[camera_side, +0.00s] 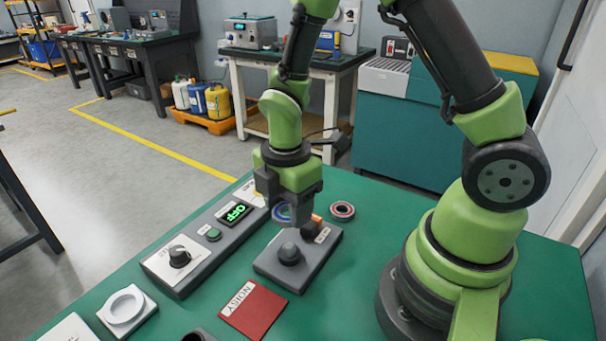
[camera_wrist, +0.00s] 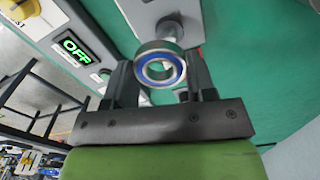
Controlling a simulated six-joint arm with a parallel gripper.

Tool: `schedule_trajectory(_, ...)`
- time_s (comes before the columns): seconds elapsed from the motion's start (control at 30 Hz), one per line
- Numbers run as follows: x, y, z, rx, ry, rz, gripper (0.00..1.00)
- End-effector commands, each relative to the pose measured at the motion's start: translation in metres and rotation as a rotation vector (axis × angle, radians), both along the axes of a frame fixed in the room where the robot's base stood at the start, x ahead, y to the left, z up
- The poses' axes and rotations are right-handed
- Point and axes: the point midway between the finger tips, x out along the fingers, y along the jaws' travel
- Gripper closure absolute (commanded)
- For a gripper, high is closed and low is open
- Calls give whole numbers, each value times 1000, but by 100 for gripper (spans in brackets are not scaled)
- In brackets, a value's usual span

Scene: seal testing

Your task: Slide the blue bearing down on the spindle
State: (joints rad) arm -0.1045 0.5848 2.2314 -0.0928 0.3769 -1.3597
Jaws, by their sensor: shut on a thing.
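The blue bearing (camera_wrist: 160,70), a metal ring with a blue seal, is held between the two fingers of my gripper (camera_wrist: 160,78) in the wrist view. It also shows under my gripper (camera_side: 284,206) in the side view, as a blue-edged ring (camera_side: 282,212). A grey block (camera_side: 268,264) on the table carries a dark rounded post (camera_side: 290,254), which looks like the spindle. In the wrist view a grey post (camera_wrist: 169,27) stands beyond the bearing, which partly overlaps it. The bearing appears apart from the post; the exact gap is unclear.
A red-sealed bearing (camera_side: 342,210) lies right of the block. A control panel (camera_side: 208,238) with a knob and a green "OFF" display stands left. A red "NOISY" mat (camera_side: 254,309) and a white dish (camera_side: 125,308) lie in front. Bare green table shows at right (camera_side: 550,275).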

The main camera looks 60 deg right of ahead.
Motion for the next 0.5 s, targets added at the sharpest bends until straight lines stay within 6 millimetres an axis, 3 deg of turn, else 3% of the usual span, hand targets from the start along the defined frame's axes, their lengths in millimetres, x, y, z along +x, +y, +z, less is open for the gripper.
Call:
schedule_trajectory(0.13, -8, 13, -1, 0, 0, 68, 76)
schedule_trajectory(0.5, -9, 14, -30, -1, 2, 74, 76)
